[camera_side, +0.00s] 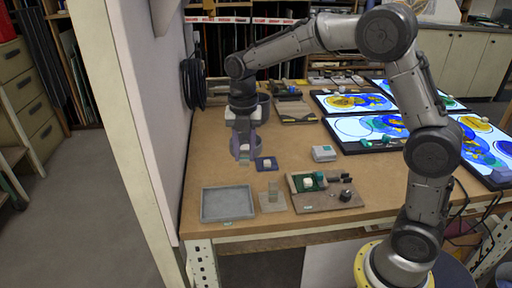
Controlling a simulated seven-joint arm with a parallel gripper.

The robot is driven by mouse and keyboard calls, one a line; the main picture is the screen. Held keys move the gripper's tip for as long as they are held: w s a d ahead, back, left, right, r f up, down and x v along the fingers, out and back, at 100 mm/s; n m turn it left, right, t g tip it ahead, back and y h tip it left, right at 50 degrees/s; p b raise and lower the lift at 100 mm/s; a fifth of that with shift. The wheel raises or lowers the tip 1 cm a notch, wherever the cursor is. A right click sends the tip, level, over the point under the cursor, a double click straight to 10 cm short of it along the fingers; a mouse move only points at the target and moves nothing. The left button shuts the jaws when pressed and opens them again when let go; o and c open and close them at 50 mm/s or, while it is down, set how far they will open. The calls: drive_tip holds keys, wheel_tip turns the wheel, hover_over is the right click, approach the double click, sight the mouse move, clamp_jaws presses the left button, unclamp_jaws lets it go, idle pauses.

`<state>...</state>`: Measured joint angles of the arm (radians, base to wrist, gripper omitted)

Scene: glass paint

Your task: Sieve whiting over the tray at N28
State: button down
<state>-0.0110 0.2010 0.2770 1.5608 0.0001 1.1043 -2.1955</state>
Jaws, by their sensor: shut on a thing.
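A shallow grey tray (228,217) lies empty-looking near the front left of the bench. A small label at its front edge is too small to read. My gripper (244,158) points down behind the tray and to its right, above the bench. It is shut on a small pale thing (244,150); I cannot tell whether this is a sieve. No whiting can be made out in the tray.
A small stand with a clear block (273,190) stands right of the tray. Beside it is a board (323,203) with green and dark items. A pale box (324,153) lies behind. Lit panels with coloured glass (352,103) fill the right side.

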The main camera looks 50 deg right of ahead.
drive_tip(key=w+a+f+n, duration=0.1)
drive_tip(key=a+f, duration=0.1)
drive_tip(key=a, duration=0.4)
drive_tip(key=a+f+n, duration=0.1)
drive_tip(key=a+f, duration=0.2)
drive_tip(key=a, duration=0.4)
drive_tip(key=shift+s+d, duration=2.8)
drive_tip(key=shift+d, duration=0.45)
drive_tip(key=shift+w+a+r, duration=0.15)
drive_tip(key=shift+w+a, duration=2.85)
drive_tip(key=shift+a, duration=0.05)
drive_tip(key=shift+r, duration=2.5)
